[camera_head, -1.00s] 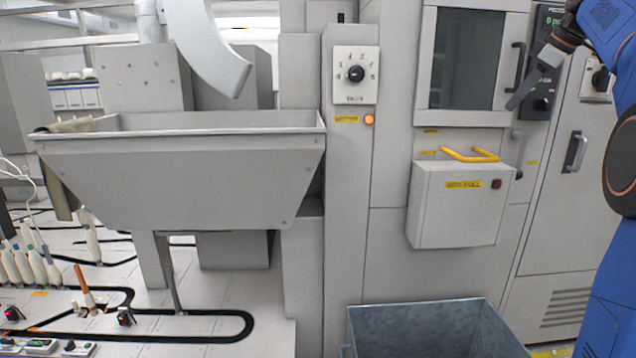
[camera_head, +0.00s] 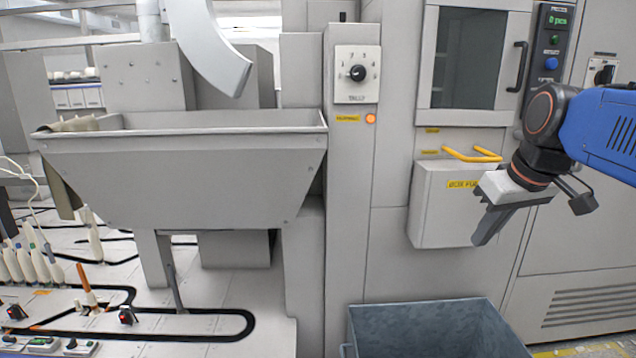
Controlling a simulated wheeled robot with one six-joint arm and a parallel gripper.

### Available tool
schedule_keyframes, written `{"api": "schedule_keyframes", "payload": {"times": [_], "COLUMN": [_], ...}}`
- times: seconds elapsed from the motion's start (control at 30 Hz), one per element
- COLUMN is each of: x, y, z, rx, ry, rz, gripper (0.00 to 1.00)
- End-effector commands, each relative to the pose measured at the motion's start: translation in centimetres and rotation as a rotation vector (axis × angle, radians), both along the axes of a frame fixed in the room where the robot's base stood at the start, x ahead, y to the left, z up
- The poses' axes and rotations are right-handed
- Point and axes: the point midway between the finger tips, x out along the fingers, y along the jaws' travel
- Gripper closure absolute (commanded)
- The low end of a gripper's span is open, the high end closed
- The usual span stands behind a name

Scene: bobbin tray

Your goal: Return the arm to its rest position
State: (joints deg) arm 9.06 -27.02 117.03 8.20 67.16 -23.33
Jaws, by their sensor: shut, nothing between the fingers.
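My gripper (camera_head: 485,236) is at the right of the head view. It is shut, with nothing between its fingers, and points down and to the left. It hangs in front of the right side of the grey box (camera_head: 440,212) with the yellow handle (camera_head: 471,155), and hides part of that box. My blue arm comes in from the right edge. I cannot tell how far the gripper is from the box.
A grey-blue open bin (camera_head: 430,322) stands below the gripper at the bottom. A large grey hopper (camera_head: 185,170) is at the left. A dial panel (camera_head: 357,74) and a windowed door (camera_head: 468,60) are behind. Bobbins (camera_head: 28,262) stand at lower left.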

Motion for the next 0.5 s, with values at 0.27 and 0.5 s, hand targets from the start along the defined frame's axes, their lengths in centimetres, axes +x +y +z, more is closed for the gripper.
{"api": "schedule_keyframes", "payload": {"times": [0.27, 0.5], "x": [-8.9, -13.6], "y": [2.1, 2.5], "z": [-10.4, -17.0], "rx": [0.009, 0.017], "ry": [0.012, 0.011], "rz": [-0.126, -0.196], "gripper": [1.0, 1.0]}}
